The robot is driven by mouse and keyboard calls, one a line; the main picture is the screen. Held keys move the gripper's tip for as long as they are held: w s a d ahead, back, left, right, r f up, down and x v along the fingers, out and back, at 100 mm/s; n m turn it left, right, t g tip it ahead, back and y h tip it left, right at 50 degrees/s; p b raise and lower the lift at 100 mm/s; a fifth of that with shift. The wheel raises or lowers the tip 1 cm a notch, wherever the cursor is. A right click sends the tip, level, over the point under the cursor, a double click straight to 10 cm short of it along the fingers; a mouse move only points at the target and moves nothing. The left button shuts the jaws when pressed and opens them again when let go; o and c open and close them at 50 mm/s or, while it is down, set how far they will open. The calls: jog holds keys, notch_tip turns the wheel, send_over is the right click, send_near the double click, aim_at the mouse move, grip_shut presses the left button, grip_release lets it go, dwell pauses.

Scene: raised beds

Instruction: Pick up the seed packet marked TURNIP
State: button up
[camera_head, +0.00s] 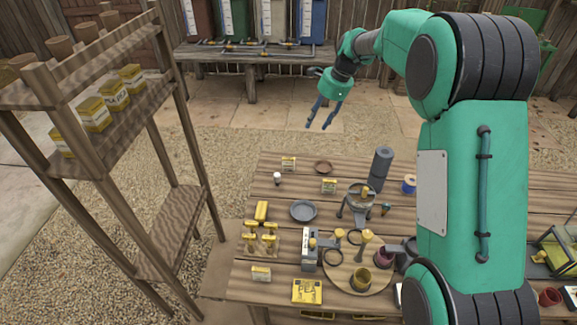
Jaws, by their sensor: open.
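My gripper (318,126) is open and empty, with its blue fingers pointing down. It hangs in the air beyond the far edge of the wooden table. No label that I can read says TURNIP. My arm hides part of the table's right side.
The table (240,292) also holds a grey dish (304,210), a dark upright cylinder (381,163), a round wooden board (345,283) with cups, and a metal stand (355,204). A wooden shelf (172,232) with several yellow boxes stands left. Gravel lies open behind the table.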

aim_at(289, 159)
jog(key=w+a+f+m, duration=0.1)
jog(key=w+a+f, duration=0.1)
jog(key=f, duration=0.3)
jog(key=w+a+f+m, duration=0.1)
jog(key=w+a+f, duration=0.1)
jog(key=f, duration=0.3)
jog(key=w+a+f+m+g, duration=0.1)
jog(key=w+f, duration=0.2)
jog(key=f, duration=0.1)
jog(key=shift+w+a+f+y+b, duration=0.35)
jog(key=shift+a+f+y+b, duration=0.05)
jog(key=shift+b, duration=0.05)
jog(key=shift+f, duration=0.15)
jog(key=shift+b+x, duration=0.95)
jog(key=shift+x, duration=3.25)
jog(key=shift+a, duration=0.15)
jog(key=shift+b+x, duration=1)
jog(key=shift+x, duration=1.55)
jog(key=c, duration=1.1)
